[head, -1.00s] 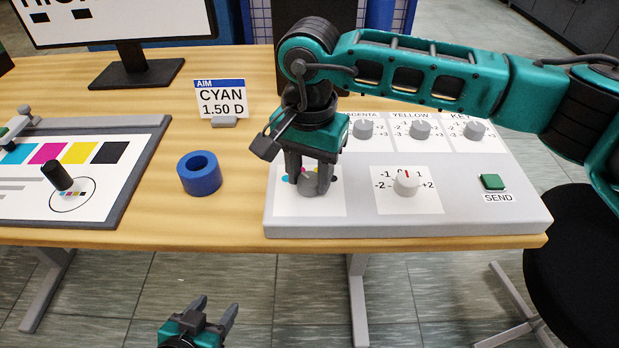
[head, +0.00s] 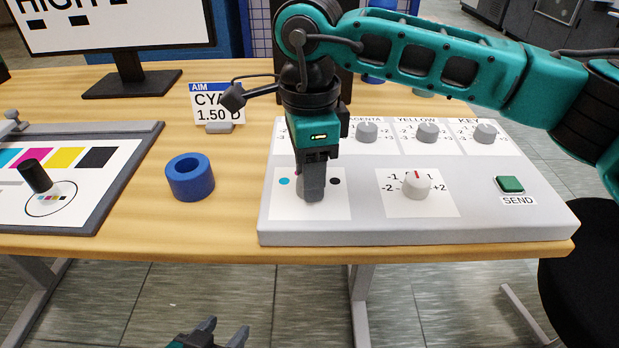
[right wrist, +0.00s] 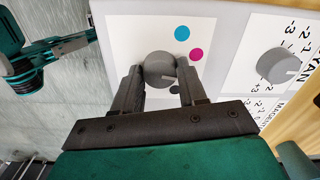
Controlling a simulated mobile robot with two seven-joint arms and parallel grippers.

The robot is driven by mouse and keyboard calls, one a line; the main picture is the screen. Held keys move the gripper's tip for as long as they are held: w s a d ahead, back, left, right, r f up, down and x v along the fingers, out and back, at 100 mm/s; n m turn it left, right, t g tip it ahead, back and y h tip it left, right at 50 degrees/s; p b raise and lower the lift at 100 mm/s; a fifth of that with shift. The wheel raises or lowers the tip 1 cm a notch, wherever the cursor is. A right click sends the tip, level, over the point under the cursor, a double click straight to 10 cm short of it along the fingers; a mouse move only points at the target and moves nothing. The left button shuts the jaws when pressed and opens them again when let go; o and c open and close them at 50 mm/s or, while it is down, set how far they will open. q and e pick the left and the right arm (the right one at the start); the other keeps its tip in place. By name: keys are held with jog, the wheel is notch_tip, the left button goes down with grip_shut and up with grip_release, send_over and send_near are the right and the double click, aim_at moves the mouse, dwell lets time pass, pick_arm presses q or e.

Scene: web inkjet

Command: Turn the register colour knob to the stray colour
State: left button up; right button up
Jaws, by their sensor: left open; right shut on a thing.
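The register colour knob (right wrist: 160,68) is a round grey knob on a white label with coloured dots around it. In the right wrist view a cyan dot (right wrist: 182,33), a magenta dot (right wrist: 196,54) and a dark dot (right wrist: 174,90) show beside it. My right gripper (right wrist: 159,84) is shut on this knob, one finger on each side. In the head view the right gripper (head: 311,195) points down and hides the knob; cyan and black dots show either side. My left gripper (head: 223,329) is open and empty at the bottom edge, in front of the table.
The grey console (head: 400,232) also carries a white-labelled knob (head: 416,185), a row of ink knobs behind and a green SEND button (head: 510,184). Left are a blue ring (head: 190,177), a print sheet (head: 85,190) with a black cylinder (head: 36,177), and a CYAN 1.50 D card (head: 216,100).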

jog(key=m+b, duration=0.1)
jog(key=m, duration=0.2)
jog(key=m+b, duration=0.1)
jog(key=m, duration=0.4)
jog(key=shift+b, duration=0.4)
jog(key=shift+m, duration=0.9)
jog(key=o, duration=1.1)
jog(key=shift+c, duration=0.2)
notch_tip(320, 180, up, 13)
jog(key=p, duration=0.1)
jog(key=shift+p, duration=0.4)
